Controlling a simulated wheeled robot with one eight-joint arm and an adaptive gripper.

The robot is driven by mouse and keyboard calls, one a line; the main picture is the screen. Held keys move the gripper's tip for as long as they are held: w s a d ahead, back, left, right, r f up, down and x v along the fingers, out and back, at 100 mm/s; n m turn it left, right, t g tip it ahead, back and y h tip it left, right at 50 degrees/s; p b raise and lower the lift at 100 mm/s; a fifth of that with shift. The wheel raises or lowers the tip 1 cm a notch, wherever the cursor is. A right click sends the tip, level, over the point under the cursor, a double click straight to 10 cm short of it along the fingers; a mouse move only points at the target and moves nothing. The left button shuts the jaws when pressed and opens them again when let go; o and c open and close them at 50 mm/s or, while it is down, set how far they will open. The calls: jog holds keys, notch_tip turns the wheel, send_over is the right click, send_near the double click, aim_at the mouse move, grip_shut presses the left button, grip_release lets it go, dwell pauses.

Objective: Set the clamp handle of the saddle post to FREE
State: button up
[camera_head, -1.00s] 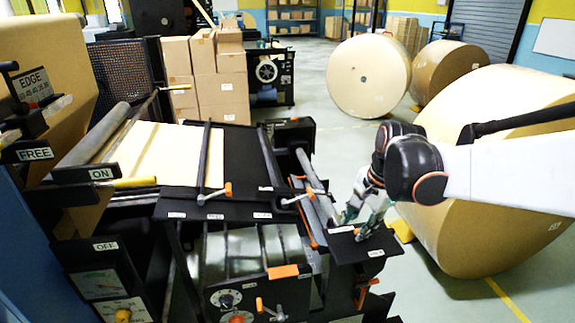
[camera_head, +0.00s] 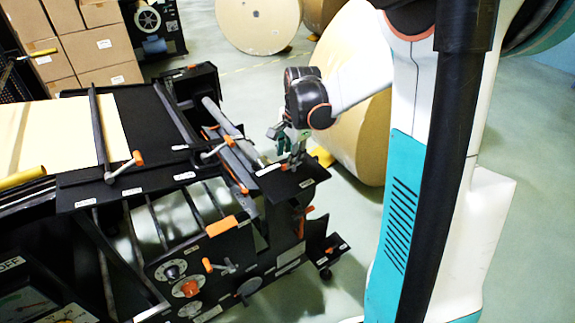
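My gripper (camera_head: 293,158) is low over a small black plate (camera_head: 290,185) at the right end of the black machine. It looks to be at or just above the plate; I cannot tell whether it touches anything or how its fingers stand. Orange-tipped lever handles show on the machine: a left handle (camera_head: 124,167) on a dark bar, a middle handle (camera_head: 216,150) by the grey rollers, and a lower handle (camera_head: 219,266) on the front panel. Small white labels lie near them, too small to read. I cannot tell which handle is the saddle post clamp.
Large kraft rolls (camera_head: 258,22) stand behind the machine, one (camera_head: 358,125) close behind my gripper. Stacked cartons (camera_head: 97,42) are at the upper left. My own body fills the right side. Floor (camera_head: 345,225) is open right of the machine.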

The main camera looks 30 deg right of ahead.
jog(key=shift+w+f+b, duration=0.2)
jog(key=shift+f+b, duration=0.05)
jog(key=shift+f, duration=0.7)
jog(key=shift+w+f+b, duration=0.15)
jog(key=shift+f+b, duration=0.1)
jog(key=shift+f, duration=0.7)
jog(key=shift+c, duration=0.6)
grip_shut()
